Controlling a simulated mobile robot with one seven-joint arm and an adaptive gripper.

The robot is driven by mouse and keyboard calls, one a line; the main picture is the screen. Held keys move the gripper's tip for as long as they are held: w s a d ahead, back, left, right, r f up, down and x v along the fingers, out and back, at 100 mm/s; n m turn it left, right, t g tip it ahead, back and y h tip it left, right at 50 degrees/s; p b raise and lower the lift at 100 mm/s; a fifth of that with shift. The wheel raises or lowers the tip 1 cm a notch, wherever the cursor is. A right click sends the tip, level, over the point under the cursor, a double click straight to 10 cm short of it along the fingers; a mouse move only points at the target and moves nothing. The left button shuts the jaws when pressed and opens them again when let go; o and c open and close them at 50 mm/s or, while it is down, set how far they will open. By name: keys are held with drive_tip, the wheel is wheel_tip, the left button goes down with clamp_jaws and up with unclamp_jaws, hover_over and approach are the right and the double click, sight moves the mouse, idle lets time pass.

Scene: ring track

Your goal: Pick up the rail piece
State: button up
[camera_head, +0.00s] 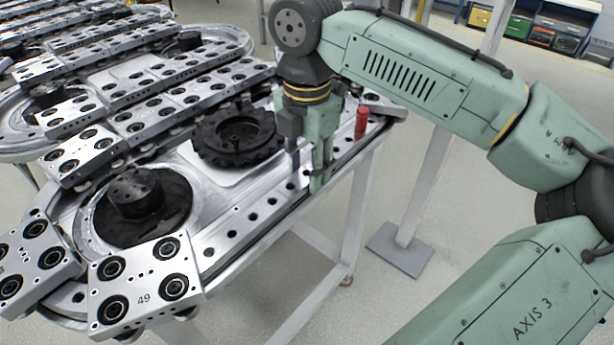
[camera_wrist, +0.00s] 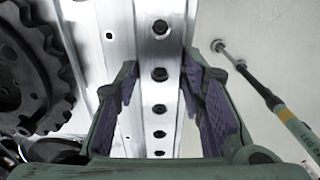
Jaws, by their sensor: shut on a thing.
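The rail piece (camera_head: 262,210) is a long straight silver bar with a row of dark bolt holes. It lies along the near right edge of the ring track (camera_head: 75,200). In the wrist view the rail piece (camera_wrist: 160,50) runs up the middle between the two fingers. My gripper (camera_head: 307,176) points down at the rail, partway along it. In the wrist view my gripper (camera_wrist: 165,108) has a purple-padded finger on each side of the rail and is shut on it. The contact at the fingertips is partly hidden. I see no clear gap under the rail.
A red cylinder (camera_head: 361,122) stands on the track just right of my gripper. A dark toothed wheel (camera_head: 236,135) lies left of it. A silver carriage marked 49 (camera_head: 147,281) sits at the near end, with several more carriages beyond. Open floor (camera_head: 335,318) lies to the right.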

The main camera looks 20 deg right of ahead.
clamp_jaws()
drive_tip(key=shift+w+r, duration=0.1)
drive_tip(key=shift+r, duration=0.05)
idle(0.4)
